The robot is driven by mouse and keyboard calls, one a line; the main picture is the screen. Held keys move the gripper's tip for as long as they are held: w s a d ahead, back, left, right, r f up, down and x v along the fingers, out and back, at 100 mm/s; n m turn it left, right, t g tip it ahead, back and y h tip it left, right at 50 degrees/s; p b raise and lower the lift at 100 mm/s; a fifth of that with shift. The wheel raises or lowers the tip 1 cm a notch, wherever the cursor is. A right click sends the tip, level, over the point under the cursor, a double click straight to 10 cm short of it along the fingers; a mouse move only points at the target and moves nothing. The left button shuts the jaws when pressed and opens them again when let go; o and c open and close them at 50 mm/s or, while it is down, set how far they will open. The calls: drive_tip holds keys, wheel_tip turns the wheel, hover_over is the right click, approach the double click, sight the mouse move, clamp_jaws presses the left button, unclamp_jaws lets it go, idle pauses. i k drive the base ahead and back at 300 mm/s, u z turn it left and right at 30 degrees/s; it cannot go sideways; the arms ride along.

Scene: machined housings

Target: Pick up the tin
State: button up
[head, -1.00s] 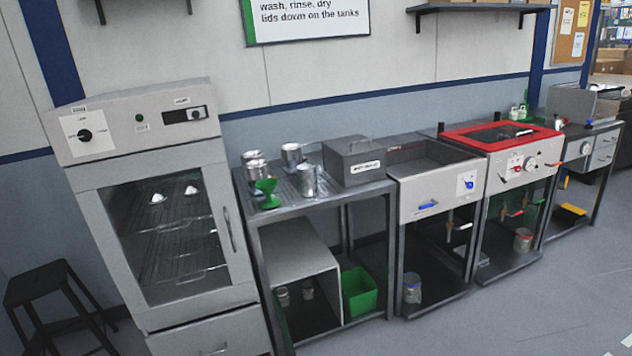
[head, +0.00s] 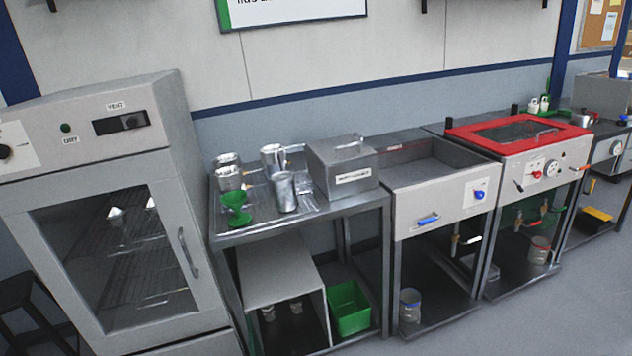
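Several shiny metal tins or mugs stand on the steel bench (head: 300,222) in the head view. One upright metal tin (head: 284,193) is at the front, beside the green funnel (head: 236,208). Another tin (head: 273,160) is behind it, with what looks like a handle. Two more (head: 228,178) stand close together at the back left. A separate tin (head: 410,306) with a pale band sits on the low shelf under the sink, and a similar one (head: 540,250) is under the red-topped tank. I cannot tell which one the task means. My gripper is out of view.
A grey lidded box (head: 342,168) stands right of the tins. A glass-door oven (head: 115,240) is at the left, then the bench, sink (head: 440,190) and red-topped tank (head: 520,135). A green bin (head: 349,307) is under the bench. The floor (head: 520,325) at lower right is clear.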

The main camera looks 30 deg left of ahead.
sight(283, 183)
drive_tip(key=u, duration=0.05)
drive_tip(key=i, duration=3.15)
drive_tip(key=u, duration=1.55)
